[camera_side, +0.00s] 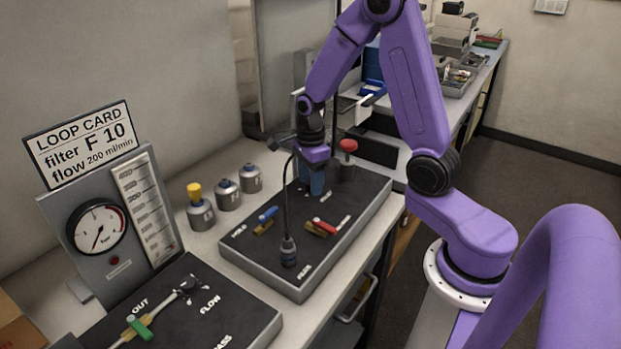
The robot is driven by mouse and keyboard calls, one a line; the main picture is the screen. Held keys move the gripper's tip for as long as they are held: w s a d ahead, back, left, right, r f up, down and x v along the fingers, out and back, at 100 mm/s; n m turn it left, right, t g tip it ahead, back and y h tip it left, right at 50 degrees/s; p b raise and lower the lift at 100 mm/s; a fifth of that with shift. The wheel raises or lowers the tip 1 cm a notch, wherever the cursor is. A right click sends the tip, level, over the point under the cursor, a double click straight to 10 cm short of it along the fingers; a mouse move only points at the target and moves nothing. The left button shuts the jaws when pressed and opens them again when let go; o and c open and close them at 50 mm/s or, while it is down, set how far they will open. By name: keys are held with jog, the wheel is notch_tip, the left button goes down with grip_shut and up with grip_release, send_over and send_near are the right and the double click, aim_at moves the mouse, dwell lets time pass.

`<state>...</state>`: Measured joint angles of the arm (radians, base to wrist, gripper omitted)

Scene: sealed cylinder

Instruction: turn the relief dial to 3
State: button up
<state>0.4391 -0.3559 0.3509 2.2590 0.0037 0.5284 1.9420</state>
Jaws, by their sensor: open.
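My gripper (314,180) points down over the far part of a black panel (262,262) with a grey rim. Its jaws are small in this view, and a blue part shows below its purple body. I cannot tell whether that blue part belongs to my gripper or to the panel. The relief dial cannot be made out for certain, and its number scale is not readable; my gripper may hide it. A red-topped knob (348,146) on a grey post stands just right of my gripper, apart from it.
The panel also carries a blue lever (268,213), a red lever (325,227) and a dark hose fitting (288,251) with its hose rising beside my gripper. Several capped cylinders (228,195) stand to the left. A gauge (97,228) and loop card (82,143) stand front left.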

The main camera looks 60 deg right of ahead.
grip_shut()
